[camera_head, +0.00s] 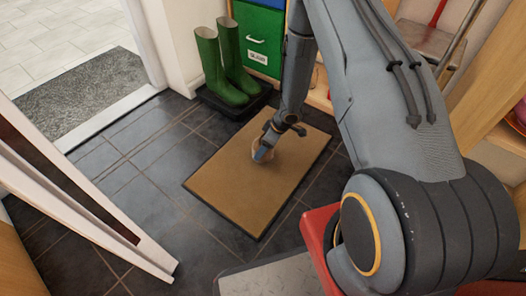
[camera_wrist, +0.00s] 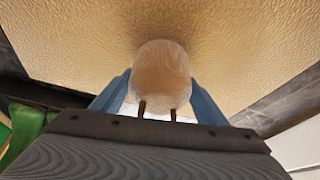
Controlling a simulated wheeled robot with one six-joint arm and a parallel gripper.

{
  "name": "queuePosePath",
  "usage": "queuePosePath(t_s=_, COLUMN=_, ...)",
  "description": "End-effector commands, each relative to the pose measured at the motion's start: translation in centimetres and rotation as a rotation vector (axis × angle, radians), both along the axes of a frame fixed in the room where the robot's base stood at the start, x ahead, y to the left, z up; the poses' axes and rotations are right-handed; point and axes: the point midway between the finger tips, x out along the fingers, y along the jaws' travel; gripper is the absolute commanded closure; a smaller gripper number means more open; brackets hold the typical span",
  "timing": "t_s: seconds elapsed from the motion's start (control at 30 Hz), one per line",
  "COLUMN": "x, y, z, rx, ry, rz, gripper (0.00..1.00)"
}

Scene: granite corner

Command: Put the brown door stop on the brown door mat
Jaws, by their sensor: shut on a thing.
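The brown door mat (camera_head: 230,187) lies flat on the dark tiles in the middle of the head view. It also fills much of the wrist view (camera_wrist: 230,50). My gripper (camera_head: 264,153) is over the mat's upper middle part. It is shut on the brown door stop (camera_wrist: 161,75), a rounded brown piece between the blue fingers (camera_wrist: 160,100). In the head view the door stop (camera_head: 257,144) is mostly hidden by the fingers. It is at or very close to the mat surface; I cannot tell whether it touches.
Green boots (camera_head: 222,70) stand on a dark tray (camera_head: 232,104) behind the mat. A green drawer unit (camera_head: 258,40) is beside them. A white door (camera_head: 90,205) stands open at the left. Tiles left of the mat (camera_head: 145,195) are clear. A grey mat (camera_head: 85,95) lies beyond the doorway.

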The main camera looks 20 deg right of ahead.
Motion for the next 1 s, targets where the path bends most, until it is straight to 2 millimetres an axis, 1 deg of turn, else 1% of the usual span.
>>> queuePosePath(t_s=0.03, x=0.1, y=0.0, z=-1.1, rx=0.001, ry=0.0, rz=-0.002, gripper=0.86)
queuePosePath(t_s=0.13, x=0.1, y=0.0, z=-1.9, rx=0.0, ry=-0.001, rz=0.0, gripper=0.86)
queuePosePath(t_s=0.4, x=0.1, y=0.0, z=-1.8, rx=0.001, ry=-0.002, rz=0.0, gripper=0.86)
queuePosePath(t_s=0.57, x=0.1, y=0.0, z=-2.2, rx=0.0, ry=-0.001, rz=0.0, gripper=0.86)
queuePosePath(t_s=0.6, x=0.0, y=0.0, z=-2.2, rx=0.0, ry=0.0, rz=0.0, gripper=0.26)
queuePosePath(t_s=0.67, x=0.0, y=0.0, z=-2.2, rx=0.0, ry=0.0, rz=0.0, gripper=0.16)
queuePosePath(t_s=0.7, x=0.0, y=0.0, z=-2.2, rx=0.0, ry=0.0, rz=0.0, gripper=0.14)
queuePosePath(t_s=1.0, x=0.0, y=0.0, z=-2.0, rx=0.0, ry=0.0, rz=0.0, gripper=0.14)
